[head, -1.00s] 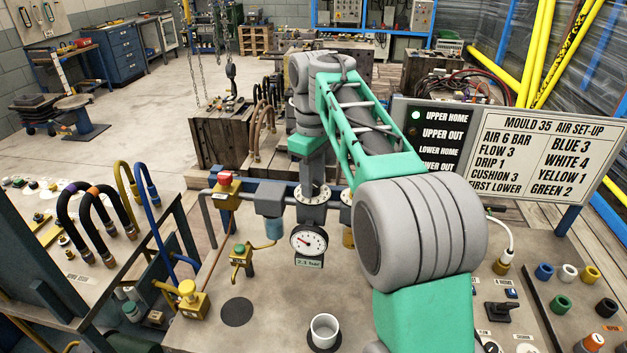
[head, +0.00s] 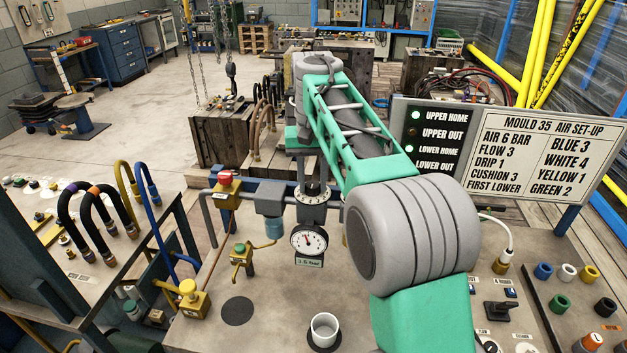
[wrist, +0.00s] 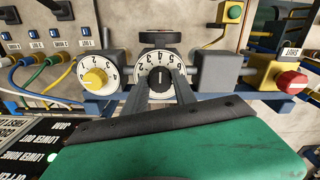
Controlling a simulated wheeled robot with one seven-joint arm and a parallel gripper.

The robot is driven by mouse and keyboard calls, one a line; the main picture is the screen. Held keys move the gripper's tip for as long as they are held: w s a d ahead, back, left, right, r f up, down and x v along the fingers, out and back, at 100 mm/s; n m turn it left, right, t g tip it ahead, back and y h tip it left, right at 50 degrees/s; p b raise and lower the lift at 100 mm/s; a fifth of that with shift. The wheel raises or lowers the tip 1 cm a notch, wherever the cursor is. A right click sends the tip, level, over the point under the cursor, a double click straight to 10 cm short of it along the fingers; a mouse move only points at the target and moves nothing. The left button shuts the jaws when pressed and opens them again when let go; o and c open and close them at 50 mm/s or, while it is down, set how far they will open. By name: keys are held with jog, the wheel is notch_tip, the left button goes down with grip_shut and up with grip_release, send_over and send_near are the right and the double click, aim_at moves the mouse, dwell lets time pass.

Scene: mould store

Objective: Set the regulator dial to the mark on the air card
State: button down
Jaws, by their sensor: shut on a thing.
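The regulator dial (wrist: 160,58) is a white numbered face with a black knob (wrist: 159,80) in the middle of the wrist view. My gripper (wrist: 161,84) is shut on that knob, one finger on each side. In the head view my arm and wrist hide most of the regulator. The round pressure gauge (head: 309,240) shows below it, its needle pointing nearly up. Its small readout (head: 309,262) seems to show a little over 3 bar, but the digits are blurred. The air card (head: 543,150) stands at the right and reads "AIR 6 BAR".
A second dial with a yellow knob (wrist: 95,78) sits left of the regulator in the wrist view. A red button (wrist: 291,82) is at the right. A white cup (head: 324,328) stands on the bench below the gauge. A lamp panel (head: 434,142) adjoins the card.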

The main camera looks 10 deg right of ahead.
aim_at(313, 184)
jog(key=m, duration=0.5)
jog(key=shift+f+m, duration=0.1)
jog(key=shift+m, duration=0.2)
jog(key=m, duration=0.5)
jog(key=shift+m+p, duration=0.3)
jog(key=shift+m, duration=0.1)
jog(key=c, duration=1)
grip_release()
notch_tip(313, 184, up, 8)
jog(key=p, duration=0.7)
